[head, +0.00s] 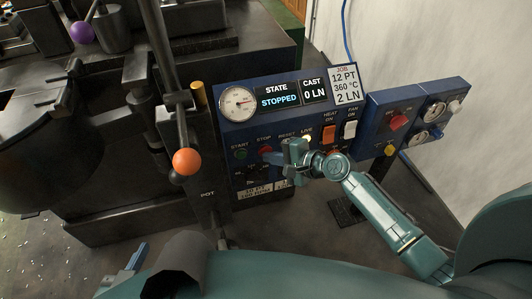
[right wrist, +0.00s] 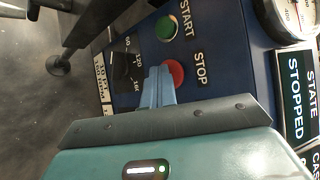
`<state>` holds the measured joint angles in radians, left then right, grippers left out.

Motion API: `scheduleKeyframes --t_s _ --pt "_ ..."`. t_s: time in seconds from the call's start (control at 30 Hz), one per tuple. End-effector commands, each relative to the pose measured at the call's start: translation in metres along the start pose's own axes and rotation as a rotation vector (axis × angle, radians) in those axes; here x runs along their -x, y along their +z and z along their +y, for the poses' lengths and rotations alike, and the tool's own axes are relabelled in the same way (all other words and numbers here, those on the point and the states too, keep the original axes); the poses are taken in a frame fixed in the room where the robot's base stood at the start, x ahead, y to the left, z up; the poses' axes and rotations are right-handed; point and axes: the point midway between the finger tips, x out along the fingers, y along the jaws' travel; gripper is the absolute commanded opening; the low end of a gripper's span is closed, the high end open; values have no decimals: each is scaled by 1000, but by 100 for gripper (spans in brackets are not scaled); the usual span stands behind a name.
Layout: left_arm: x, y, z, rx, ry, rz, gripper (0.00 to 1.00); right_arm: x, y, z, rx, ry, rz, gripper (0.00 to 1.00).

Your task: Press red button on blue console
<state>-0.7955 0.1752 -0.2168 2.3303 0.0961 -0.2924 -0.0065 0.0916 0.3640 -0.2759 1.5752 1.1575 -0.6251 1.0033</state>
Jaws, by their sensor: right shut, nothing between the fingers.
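The blue console (head: 230,135) stands at the centre of the head view. Its red STOP button (head: 265,150) sits between the green START button (head: 240,154) and RESET. The red button also shows in the right wrist view (right wrist: 176,70), partly covered by my fingers. My right gripper (head: 268,158) is shut and empty, its pale blue fingertips right at the red button's edge. I cannot tell whether they touch it. The console's display (head: 279,101) reads STOPPED. My left gripper (head: 135,258) is at the lower left, away from the console; its jaws are unclear.
A lever with an orange knob (head: 187,161) stands left of the console. A dark machine (head: 120,190) fills the left side. A second blue panel (head: 375,115) with a red knob (head: 398,122) and gauges is on the right. A dial (right wrist: 127,65) lies near the fingers.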

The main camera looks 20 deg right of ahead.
Motion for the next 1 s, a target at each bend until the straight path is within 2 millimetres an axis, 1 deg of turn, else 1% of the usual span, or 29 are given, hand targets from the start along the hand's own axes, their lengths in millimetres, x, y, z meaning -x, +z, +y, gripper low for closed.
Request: scheduleKeyframes --t_s 0.53,0.8,1.0 --pt "0 0 0 0 0 0 36 0 -1 -1 1 -2 1 0" --pt "0 1 0 -1 0 0 36 -6 -5 -5 1 -2 1 0" --pt "0 1 0 -1 0 0 36 -6 -6 -6 1 -3 2 0"
